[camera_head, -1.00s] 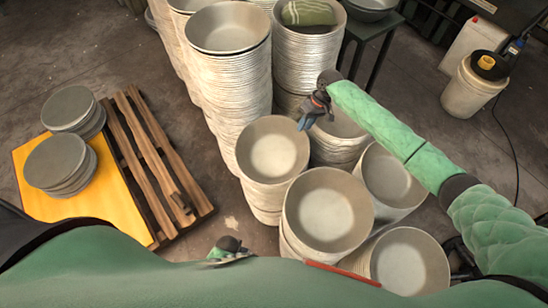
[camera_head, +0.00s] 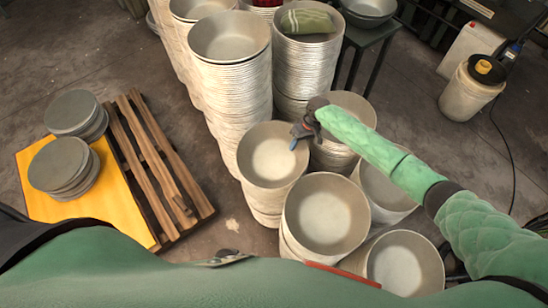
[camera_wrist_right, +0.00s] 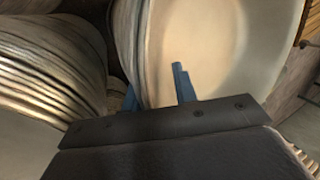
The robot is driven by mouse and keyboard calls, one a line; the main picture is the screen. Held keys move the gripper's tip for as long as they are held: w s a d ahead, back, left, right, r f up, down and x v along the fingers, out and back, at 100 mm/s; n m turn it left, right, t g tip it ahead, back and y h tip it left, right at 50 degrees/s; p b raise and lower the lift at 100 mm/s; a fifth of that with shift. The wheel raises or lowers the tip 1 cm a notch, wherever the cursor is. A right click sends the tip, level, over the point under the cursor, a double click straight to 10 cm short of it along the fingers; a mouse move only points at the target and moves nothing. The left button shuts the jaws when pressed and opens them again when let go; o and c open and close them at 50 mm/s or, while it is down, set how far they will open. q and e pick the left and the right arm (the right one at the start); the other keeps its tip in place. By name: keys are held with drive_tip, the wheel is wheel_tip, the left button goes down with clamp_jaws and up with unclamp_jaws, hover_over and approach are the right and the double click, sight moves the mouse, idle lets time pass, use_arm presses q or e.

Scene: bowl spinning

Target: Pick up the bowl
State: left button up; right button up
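Light grey bowls stand in several nested stacks. The top bowl (camera_head: 271,157) of a middle stack is open side up. My right gripper (camera_head: 295,140) is at the right rim of this bowl, with its blue fingers pointing down. In the right wrist view the fingers of the right gripper (camera_wrist_right: 154,78) are apart, one inside the bowl (camera_wrist_right: 222,50) and one outside its wall. The rim lies between them, and no grip on it shows. My left gripper cannot be made out; only a small grey part shows at the lower edge of my body.
Other bowl stacks (camera_head: 327,212) crowd the front and right, and tall stacks (camera_head: 230,40) stand behind. A wooden pallet (camera_head: 150,160) and a yellow board (camera_head: 50,208) with grey discs lie at left. A white bucket (camera_head: 468,93) stands at right.

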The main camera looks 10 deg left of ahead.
drive_tip(key=shift+f, duration=0.15)
clamp_jaws()
idle(0.5)
